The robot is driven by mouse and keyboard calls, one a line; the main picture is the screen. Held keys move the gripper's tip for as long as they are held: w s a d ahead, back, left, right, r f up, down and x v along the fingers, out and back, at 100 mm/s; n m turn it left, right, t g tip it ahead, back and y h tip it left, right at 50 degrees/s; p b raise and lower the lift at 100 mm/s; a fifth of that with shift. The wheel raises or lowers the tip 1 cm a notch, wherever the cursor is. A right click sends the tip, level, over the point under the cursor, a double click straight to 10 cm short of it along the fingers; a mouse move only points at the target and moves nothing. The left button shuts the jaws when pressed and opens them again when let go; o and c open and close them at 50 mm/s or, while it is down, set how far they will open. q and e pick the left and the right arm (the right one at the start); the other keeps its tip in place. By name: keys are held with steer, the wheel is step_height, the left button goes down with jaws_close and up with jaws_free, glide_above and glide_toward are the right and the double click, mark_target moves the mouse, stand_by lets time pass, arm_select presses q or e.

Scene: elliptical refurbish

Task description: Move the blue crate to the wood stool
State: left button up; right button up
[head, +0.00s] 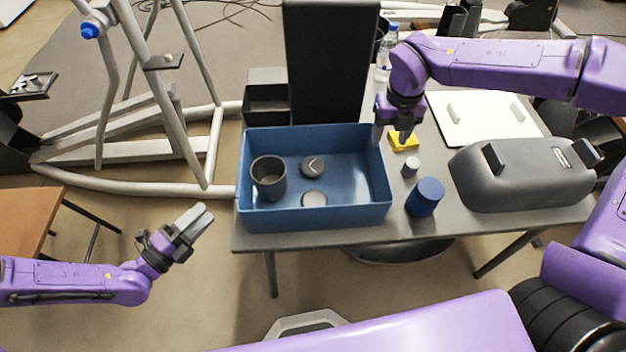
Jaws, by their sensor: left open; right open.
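The blue crate (345,215) stands on the left end of a grey table. Inside it are a dark grey cup and two small round discs. A brown wooden top at the left edge, likely the wood stool (28,212), is partly cut off by the frame. My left gripper (196,216) is open and empty over the floor, left of the crate and apart from it. My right gripper (391,137) is open at the crate's back right corner, close to its right wall; I cannot tell whether it touches.
On the grey table (470,222), right of the crate, are a blue cylinder (425,197), a small grey cylinder (411,167), a yellow block (404,141) and a large grey cover (525,175). A bottle (386,55) stands behind. A metal frame (190,130) stands at left.

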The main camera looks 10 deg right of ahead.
mark_target(381, 162)
arm_select(q)
steer(key=x, duration=1)
steer(key=shift+w+d, duration=0.2)
steer(key=shift+d, duration=0.05)
arm_select(e)
step_height(381, 162, down, 11)
steer(key=shift+r, duration=0.2)
arm_select(q)
steer(key=c, duration=0.8)
arm_select(e)
steer(key=c, duration=0.8)
arm_select(q)
jaws_close()
arm_select(e)
jaws_close()
